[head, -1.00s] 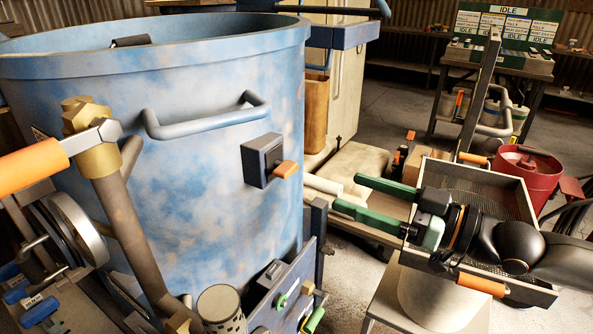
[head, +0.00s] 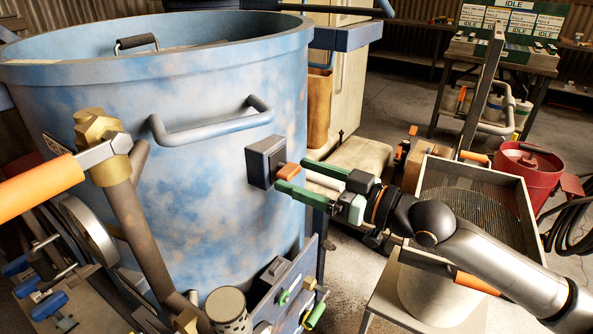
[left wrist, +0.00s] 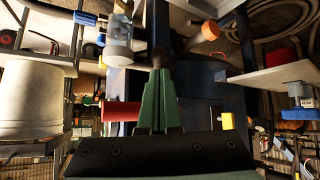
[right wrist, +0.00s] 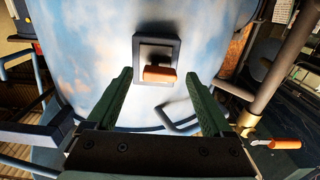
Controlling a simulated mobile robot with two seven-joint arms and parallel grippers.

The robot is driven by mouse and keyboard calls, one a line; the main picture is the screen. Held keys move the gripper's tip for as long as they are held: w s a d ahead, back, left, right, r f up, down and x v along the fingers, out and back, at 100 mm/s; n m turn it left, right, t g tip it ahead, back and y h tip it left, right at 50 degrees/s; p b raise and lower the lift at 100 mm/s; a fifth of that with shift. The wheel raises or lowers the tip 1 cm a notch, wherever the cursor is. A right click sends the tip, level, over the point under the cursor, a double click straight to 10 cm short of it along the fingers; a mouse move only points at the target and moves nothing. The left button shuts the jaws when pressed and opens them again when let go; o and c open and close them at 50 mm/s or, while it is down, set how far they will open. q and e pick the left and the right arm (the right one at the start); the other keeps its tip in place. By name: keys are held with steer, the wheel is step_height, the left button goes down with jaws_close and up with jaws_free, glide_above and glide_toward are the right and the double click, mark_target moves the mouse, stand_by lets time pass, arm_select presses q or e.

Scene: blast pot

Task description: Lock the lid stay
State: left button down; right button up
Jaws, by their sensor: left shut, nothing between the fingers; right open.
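A dark box with a short orange lever (head: 287,171) is mounted on the side of the blue pot (head: 215,170). The lever sticks out towards the right in the head view. My right gripper (head: 292,178) is open, its green fingertips at the lever in the head view. In the right wrist view the lever (right wrist: 160,74) lies between and just ahead of the two spread fingers (right wrist: 159,80); I cannot tell whether they touch it. My left gripper (left wrist: 161,78) is shut and empty in the left wrist view, outside the head view. No label marks the lid stay.
A grey bar handle (head: 212,128) is on the pot wall, left of the box. A pipe with a brass fitting and an orange handle (head: 40,188) stands at the left. A mesh-bottomed tray (head: 520,178) lies beneath my right arm. A red can (head: 527,168) is at the right.

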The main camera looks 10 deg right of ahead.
steer(key=shift+w+a, duration=0.5)
steer(key=shift+w, duration=0.05)
jaws_close()
stand_by(0.5)
